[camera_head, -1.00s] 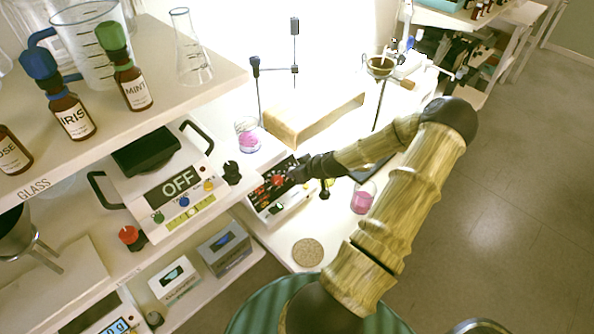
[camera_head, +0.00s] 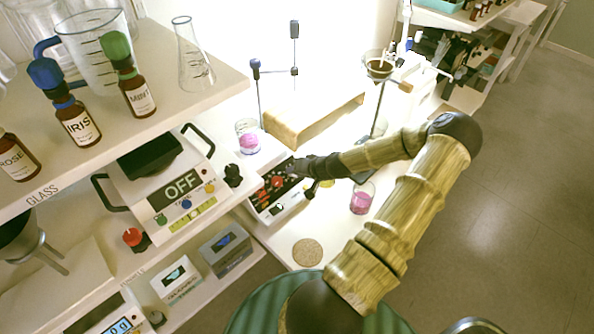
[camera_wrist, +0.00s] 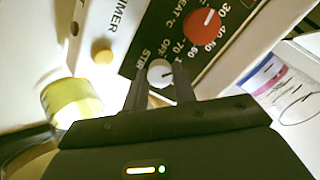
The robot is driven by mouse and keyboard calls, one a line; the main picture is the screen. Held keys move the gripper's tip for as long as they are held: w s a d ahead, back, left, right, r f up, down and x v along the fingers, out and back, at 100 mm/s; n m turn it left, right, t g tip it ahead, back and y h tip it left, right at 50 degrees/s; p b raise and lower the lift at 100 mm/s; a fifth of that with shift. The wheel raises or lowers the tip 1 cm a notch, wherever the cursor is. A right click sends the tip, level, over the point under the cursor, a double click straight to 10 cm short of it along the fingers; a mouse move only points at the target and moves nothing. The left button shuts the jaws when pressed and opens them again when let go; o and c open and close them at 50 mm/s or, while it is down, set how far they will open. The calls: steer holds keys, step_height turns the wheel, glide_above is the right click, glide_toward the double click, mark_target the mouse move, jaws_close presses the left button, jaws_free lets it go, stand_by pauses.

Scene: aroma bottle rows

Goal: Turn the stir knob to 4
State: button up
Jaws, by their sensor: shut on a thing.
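The stir knob (camera_wrist: 160,72) is a small white knob beside the printed words STIR and OFF. A thin dark mark on it points to the right in the wrist view; the number it meets is not clear, as the right finger covers part of the dial. My gripper (camera_wrist: 160,92) has its two dark fingers on either side of the knob, shut on it. In the head view my gripper (camera_head: 299,168) is at the right part of the device's panel and hides the knob. The device (camera_head: 283,212) has a white body and a dark panel with a red heat knob (camera_wrist: 202,25).
A yellow-capped object (camera_wrist: 72,100) is close to my gripper in the wrist view. Beakers with pink liquid stand behind (camera_head: 248,140) and right (camera_head: 362,200) of the device. A balance reading OFF (camera_head: 180,195) is at left. The front bench has a round cork mat (camera_head: 307,252).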

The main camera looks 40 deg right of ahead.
steer(key=m, duration=0.3)
steer(key=shift+d+m+p, duration=0.1)
steer(key=shift+m+p, duration=0.2)
steer(key=m, duration=0.3)
steer(key=shift+m+t, duration=0.3)
steer(key=m+p, duration=0.1)
steer(key=m, duration=0.5)
steer(key=shift+s+t+p, duration=0.1)
steer(key=shift+t+p, duration=0.2)
steer(key=m+p, duration=0.1)
steer(key=m, duration=0.6)
steer(key=m+p, duration=0.1)
steer(key=m, duration=0.1)
steer(key=shift+s+f+m+t, duration=0.1)
steer(key=shift+f+m+t, duration=0.1)
steer(key=shift+m+t, duration=0.15)
steer(key=o, duration=1)
steer(key=shift+r+p, duration=0.15)
steer(key=shift+p, duration=0.15)
